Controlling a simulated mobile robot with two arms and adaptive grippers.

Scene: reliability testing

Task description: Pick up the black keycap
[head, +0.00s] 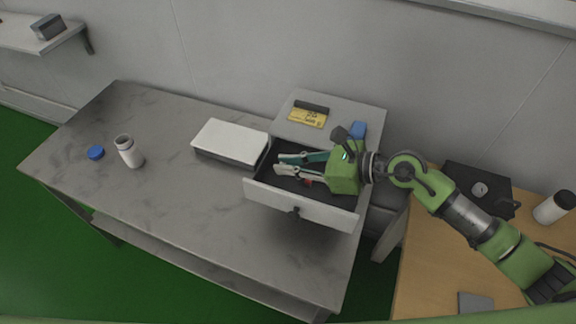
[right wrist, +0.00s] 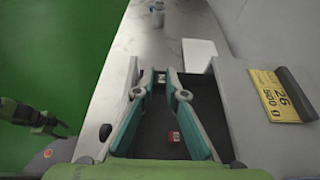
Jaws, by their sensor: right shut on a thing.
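My right gripper (head: 277,163) reaches into the open drawer (head: 262,191) from the right, with its fingers low inside it. In the right wrist view the fingers (right wrist: 160,76) point away from the camera, with a small dark keycap (right wrist: 161,78) between their tips. The gripper is shut on it; its markings are too small to read. A red keycap (right wrist: 173,137) lies on the dark drawer floor nearer the palm, between the fingers and apart from the tips.
The drawer walls stand close around the fingers. A yellow-labelled device (head: 308,117) and a blue item (head: 358,130) are on the cabinet top. The table's front is clear.

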